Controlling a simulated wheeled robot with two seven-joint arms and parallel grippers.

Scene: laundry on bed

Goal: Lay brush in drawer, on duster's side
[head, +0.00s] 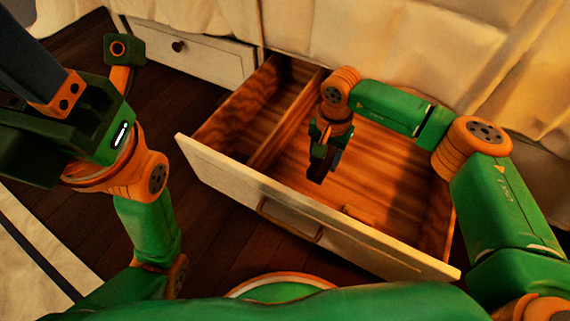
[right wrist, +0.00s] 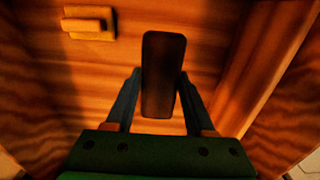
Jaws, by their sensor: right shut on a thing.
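The open wooden drawer (head: 215,170) has a pale front and a divider (head: 285,120) between a narrow left compartment and a wide right one. My right gripper (head: 322,165) is over the wide compartment, shut on a dark, oblong thing, which I take as the brush. In the right wrist view the brush (right wrist: 163,75) stands out between the fingers above the wooden floor. A small wood-coloured piece (head: 358,213) lies in the wide compartment near the front; it also shows in the right wrist view (right wrist: 90,22). I cannot tell whether it is the duster. My left gripper (head: 35,65) is at the upper left, its fingertips cut off.
A closed drawer (head: 190,52) with a dark knob sits behind at the left. Pale bedding (head: 420,40) hangs above the open drawer's back. Dark wooden floor (head: 200,215) lies in front. Most of the wide compartment's floor (head: 385,175) is bare.

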